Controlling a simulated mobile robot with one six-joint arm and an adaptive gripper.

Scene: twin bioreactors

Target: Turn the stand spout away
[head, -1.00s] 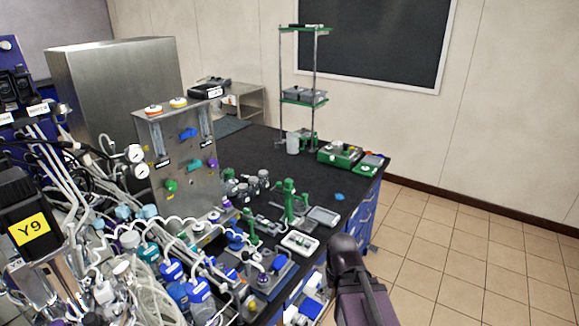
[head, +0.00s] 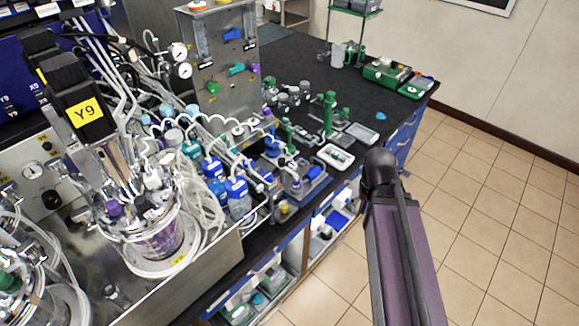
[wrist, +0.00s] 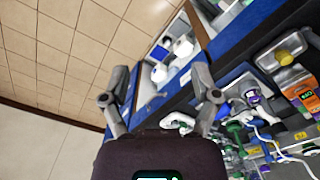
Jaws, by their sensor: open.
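My gripper (wrist: 160,98) shows in the wrist view with its two fingers spread wide and nothing between them. A drawer front and open storage bay of the bench lie beyond the fingers. In the head view my arm rises at the lower right and its gripper is not visible. A green upright stand (head: 329,115) is on the black bench top, left of and beyond my arm, apart from it. I cannot make out for sure which part is the stand spout. In the wrist view, white and green fittings (wrist: 255,130) on the bench lie right of the right finger.
A glass vessel (head: 155,235) with tubing and blue-capped bottles (head: 238,195) crowd the bench's left side. A white tray (head: 335,156) lies near the bench edge. A steel panel with knobs (head: 215,60) stands behind. Tiled floor (head: 490,200) at the right is free.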

